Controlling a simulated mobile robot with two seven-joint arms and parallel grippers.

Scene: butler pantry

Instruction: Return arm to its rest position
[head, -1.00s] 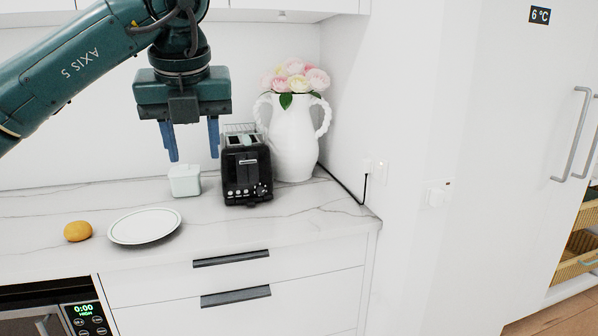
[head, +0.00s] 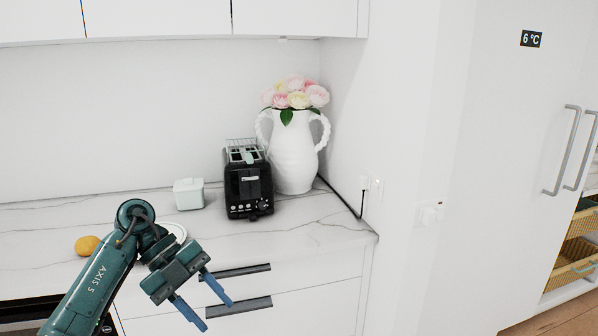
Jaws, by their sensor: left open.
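My left arm comes in from the lower left in the head view. Its left gripper (head: 211,309) hangs in front of the counter's front edge and drawers, tilted down and to the right. Its two blue fingers are apart, with nothing between them. The arm and wrist cover most of the white plate (head: 181,233) on the counter. My right gripper is not in view.
On the marble counter (head: 310,232) stand a black toaster (head: 248,190), a pale lidded box (head: 189,194) and a white vase (head: 293,155) with flowers. A yellow-orange round item (head: 87,245) lies left. Drawer handles (head: 238,306) lie behind the gripper. A white fridge (head: 500,150) stands right.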

